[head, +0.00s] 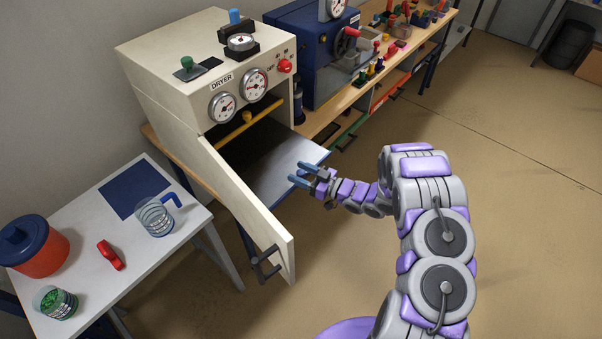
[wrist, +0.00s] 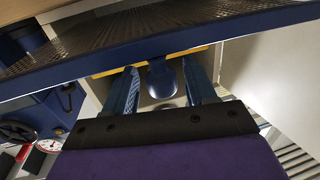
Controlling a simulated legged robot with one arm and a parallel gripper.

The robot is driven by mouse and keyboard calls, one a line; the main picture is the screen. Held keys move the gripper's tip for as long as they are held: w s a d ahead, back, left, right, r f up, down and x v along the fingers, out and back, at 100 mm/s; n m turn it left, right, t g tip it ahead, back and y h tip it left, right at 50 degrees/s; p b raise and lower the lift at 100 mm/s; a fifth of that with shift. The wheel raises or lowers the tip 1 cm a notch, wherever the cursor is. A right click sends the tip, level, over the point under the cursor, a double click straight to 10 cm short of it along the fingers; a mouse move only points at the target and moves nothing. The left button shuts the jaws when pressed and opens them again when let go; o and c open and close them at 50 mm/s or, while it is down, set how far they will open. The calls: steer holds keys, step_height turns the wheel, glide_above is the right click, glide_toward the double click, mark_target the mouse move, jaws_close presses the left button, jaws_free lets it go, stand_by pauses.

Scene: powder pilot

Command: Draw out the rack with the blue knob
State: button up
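The dryer (head: 185,105) is the cream box whose front door (head: 240,195) hangs open. A flat grey rack (head: 270,165) with a blue front edge juts out of its opening. In the wrist view the rack's blue edge (wrist: 170,42) crosses the top, with mesh behind it. The blue knob (wrist: 160,75) hangs from that edge, between my two blue fingers. My gripper (head: 305,174) is at the rack's front edge in the head view, where the knob cannot be made out. Gaps show on both sides of the knob, so my gripper (wrist: 163,92) is open around it.
A yellow knob (head: 247,117) sits higher in the dryer opening. The door handle (head: 265,265) sticks out left of my arm. A white table (head: 165,240) with a jug (head: 155,218) and a red pot (head: 40,250) stands left. Open floor (head: 520,230) lies right.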

steer(key=p+v, duration=0.2)
steer(key=v, duration=1.5)
steer(key=shift+d, duration=0.25)
steer(key=shift+s, duration=0.1)
